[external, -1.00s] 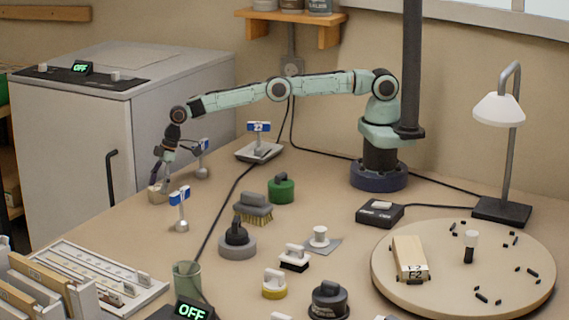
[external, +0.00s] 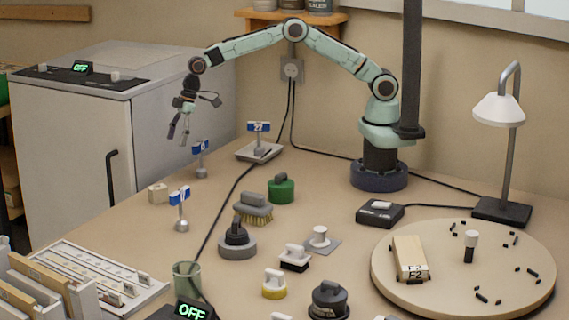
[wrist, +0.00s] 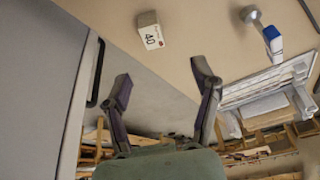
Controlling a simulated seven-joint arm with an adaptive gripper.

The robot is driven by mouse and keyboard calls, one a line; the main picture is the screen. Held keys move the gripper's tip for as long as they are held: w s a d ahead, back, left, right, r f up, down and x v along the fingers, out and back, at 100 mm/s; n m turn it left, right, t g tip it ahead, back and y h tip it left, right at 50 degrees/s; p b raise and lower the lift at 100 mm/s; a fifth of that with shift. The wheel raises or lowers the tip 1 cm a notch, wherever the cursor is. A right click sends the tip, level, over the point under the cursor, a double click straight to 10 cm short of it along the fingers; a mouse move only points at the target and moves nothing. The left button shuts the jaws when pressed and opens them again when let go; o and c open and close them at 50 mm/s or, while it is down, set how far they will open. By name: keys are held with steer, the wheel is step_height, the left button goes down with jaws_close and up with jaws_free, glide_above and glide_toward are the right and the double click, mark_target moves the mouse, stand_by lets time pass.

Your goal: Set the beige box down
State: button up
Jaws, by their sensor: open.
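The small beige box (external: 158,193) sits on the bench near its left edge, close to the grey cabinet. My gripper (external: 178,137) is open and empty, raised well above the bench, up and to the right of the box in the external view. In the wrist view the two fingers of my gripper (wrist: 163,88) are spread wide with nothing between them.
Blue-and-white sign stands are near the box, one at its right front (external: 181,208) and one behind it (external: 200,159). A grey cabinet (external: 70,150) borders the left. Several brushes and knobbed tools stand mid-bench. A round board (external: 463,295) is at right.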

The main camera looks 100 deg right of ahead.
steer(key=s+a+r+g, duration=0.1)
steer(key=s+r, duration=0.3)
steer(key=s, duration=0.3)
steer(key=s+a+r+m, duration=0.1)
steer(key=s+a+r, duration=0.1)
steer(key=s+r, duration=0.35)
steer(key=s+a+r+g, duration=0.1)
steer(key=s+r, duration=0.2)
steer(key=s, duration=0.6)
steer(key=s+f+m+g, duration=0.2)
steer(key=s+f, duration=0.1)
steer(key=s, duration=1.9)
steer(key=shift+a+h, duration=0.4)
steer(key=shift+a, duration=0.05)
